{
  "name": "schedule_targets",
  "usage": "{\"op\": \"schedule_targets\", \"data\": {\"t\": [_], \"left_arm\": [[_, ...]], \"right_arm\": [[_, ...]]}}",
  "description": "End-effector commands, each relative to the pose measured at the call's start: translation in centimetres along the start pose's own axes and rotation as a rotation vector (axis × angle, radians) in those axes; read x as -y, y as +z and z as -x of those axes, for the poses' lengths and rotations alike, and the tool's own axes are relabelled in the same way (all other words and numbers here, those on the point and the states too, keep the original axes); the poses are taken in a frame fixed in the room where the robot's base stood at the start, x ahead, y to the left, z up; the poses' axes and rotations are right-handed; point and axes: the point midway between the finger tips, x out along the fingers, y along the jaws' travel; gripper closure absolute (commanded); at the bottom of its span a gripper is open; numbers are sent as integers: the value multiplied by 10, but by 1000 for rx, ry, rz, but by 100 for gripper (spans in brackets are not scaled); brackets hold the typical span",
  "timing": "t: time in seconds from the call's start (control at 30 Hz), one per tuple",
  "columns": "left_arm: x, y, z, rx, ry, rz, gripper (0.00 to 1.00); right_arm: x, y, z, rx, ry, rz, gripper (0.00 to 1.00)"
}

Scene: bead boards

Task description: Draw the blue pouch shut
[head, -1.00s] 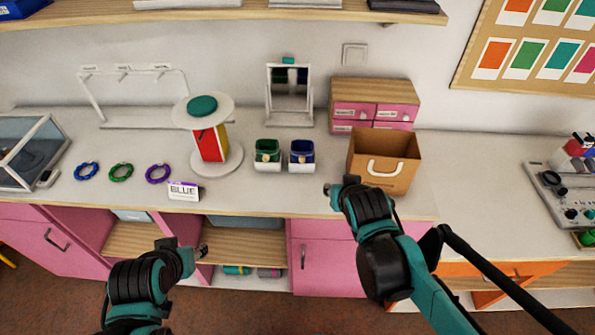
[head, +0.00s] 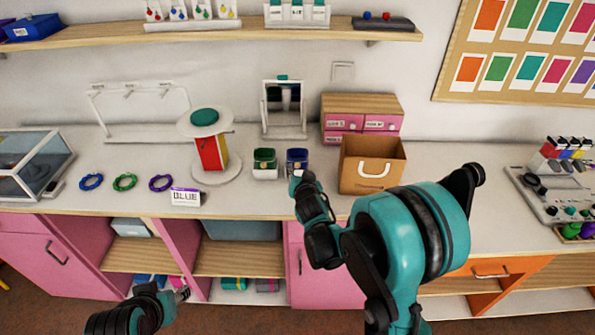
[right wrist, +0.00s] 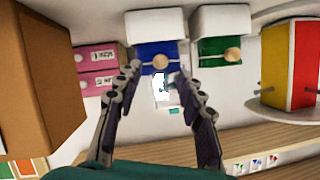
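The blue pouch (head: 297,157) stands on the counter, right of the green pouch (head: 264,160). In the right wrist view the blue pouch (right wrist: 150,52) shows a tan round bead and a light cord across its front. My right gripper (head: 299,181) is just in front of the blue pouch and covers its lower part in the head view. In the right wrist view its fingers (right wrist: 155,76) are spread and empty, with the bead between and just beyond the tips; contact cannot be told. My left gripper (head: 181,293) is low, in front of the cabinets; its fingers are too small to read.
A tan paper bag (head: 372,168) stands close on the right. A mirror (head: 284,110) and pink drawers (head: 363,118) are behind. A round stand (head: 213,165) is left, then a BLUE sign (head: 186,197) and three bead rings. Counter before the pouches is clear.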

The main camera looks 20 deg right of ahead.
Motion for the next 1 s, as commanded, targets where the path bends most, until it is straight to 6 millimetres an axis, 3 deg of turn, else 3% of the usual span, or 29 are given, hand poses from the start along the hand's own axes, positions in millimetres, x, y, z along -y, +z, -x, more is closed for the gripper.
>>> {"op": "schedule_targets", "data": {"t": [0.1, 0.23, 0.57, 0.7, 0.73, 1.0], "left_arm": [[0, 4, -5, 0, 0, 0, 57], [0, 5, -7, 0, 0, 0, 57], [0, 5, -7, 0, 0, 0, 57], [0, 5, -7, 0, 0, 0, 57], [0, 5, -7, 0, 0, 0, 57], [0, 6, -8, 0, 0, 0, 57]], "right_arm": [[0, 1, -20, 0, 0, -1, 61], [0, 1, -32, 0, 0, 1, 61], [0, 0, -36, 1, 0, 0, 61], [0, 0, -36, 1, 0, 0, 96], [0, 0, -36, 1, 0, 0, 100], [0, 1, -34, 1, 0, 1, 100]]}}
